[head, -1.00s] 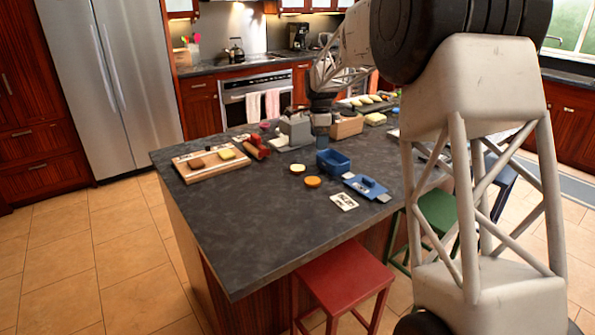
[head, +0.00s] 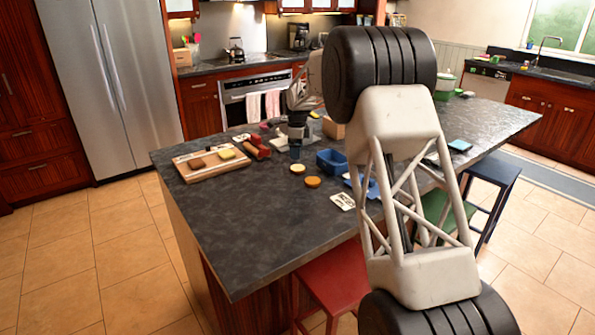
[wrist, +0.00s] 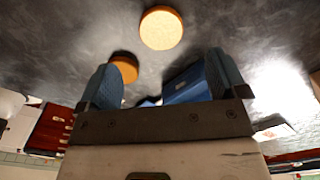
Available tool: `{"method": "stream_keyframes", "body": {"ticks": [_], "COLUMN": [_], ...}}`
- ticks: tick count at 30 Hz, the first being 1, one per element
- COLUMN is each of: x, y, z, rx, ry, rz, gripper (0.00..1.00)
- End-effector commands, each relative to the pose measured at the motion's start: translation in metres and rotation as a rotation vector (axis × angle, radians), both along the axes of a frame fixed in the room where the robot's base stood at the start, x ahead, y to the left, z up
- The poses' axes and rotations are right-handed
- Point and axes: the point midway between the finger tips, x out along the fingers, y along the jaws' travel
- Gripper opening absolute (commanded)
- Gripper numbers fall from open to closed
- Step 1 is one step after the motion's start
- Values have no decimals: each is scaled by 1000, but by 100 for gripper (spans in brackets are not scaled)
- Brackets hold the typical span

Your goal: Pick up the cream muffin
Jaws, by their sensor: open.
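The cream muffin (head: 297,168) is a small pale round disc lying flat on the dark counter, left of the blue bin. In the wrist view the cream muffin (wrist: 161,28) shows whole, beyond my fingertips and roughly centred between them. A darker orange muffin (head: 312,181) lies close beside it. It also shows in the wrist view (wrist: 125,68), partly hidden by my left-hand finger. My gripper (head: 295,153) is above the counter, just behind the cream muffin in the head view. In the wrist view my gripper's fingers (wrist: 163,75) are wide apart with nothing held.
An open blue bin (head: 332,162) stands to the right. A blue lid-like piece (head: 358,186), partly behind my arm, and a white card (head: 342,201) lie near it. The front counter is clear.

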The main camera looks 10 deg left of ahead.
Motion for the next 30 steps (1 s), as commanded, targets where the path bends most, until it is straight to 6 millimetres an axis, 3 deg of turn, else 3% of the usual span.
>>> {"method": "stream_keyframes", "body": {"ticks": [13, 30], "x": [0, 0], "y": [0, 1], "z": [-24, -37], "rx": [0, 0], "ry": [1, 1], "rz": [0, 1], "gripper": [92, 92]}}
